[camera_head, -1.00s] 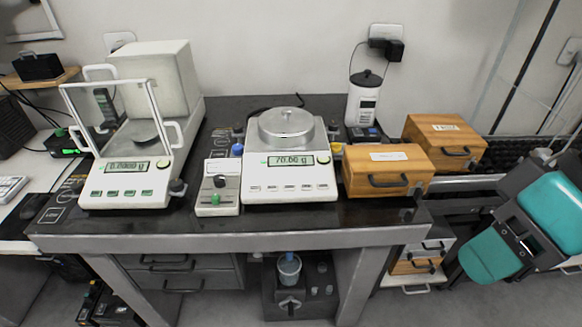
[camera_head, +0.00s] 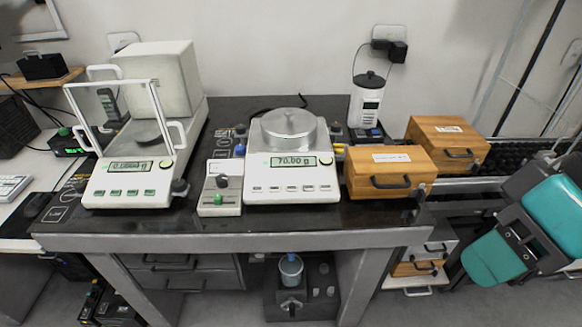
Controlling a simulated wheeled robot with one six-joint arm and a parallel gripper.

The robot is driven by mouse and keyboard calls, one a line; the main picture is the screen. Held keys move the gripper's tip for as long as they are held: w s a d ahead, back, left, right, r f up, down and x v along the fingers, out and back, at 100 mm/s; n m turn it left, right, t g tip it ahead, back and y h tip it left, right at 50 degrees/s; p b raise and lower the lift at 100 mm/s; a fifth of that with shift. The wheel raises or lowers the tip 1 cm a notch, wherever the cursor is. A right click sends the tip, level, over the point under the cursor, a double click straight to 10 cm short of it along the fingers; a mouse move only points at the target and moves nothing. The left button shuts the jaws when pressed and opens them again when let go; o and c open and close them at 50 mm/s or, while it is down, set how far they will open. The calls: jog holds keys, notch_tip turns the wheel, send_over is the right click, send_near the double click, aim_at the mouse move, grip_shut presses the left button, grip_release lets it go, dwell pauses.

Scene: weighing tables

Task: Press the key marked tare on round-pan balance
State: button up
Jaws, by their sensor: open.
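The round-pan balance (camera_head: 293,188) stands in the middle of the dark-topped table. It has a white body and a lit display (camera_head: 293,161) reading about 70 g; the decimals are hard to read. A row of several small keys (camera_head: 291,188) runs along its front face below the display. Their labels are too small to read, so I cannot tell which is tare. Nothing covers the keys. My gripper is not in view.
A balance with a glass draft shield (camera_head: 129,186) stands left. A small white box with a green knob (camera_head: 220,195) sits close beside the round-pan balance. Two wooden boxes (camera_head: 390,160) stand right. A teal-padded seat (camera_head: 497,258) is at far right. The table's front edge (camera_head: 235,243) is clear.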

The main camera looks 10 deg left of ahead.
grip_shut()
dwell(1.8)
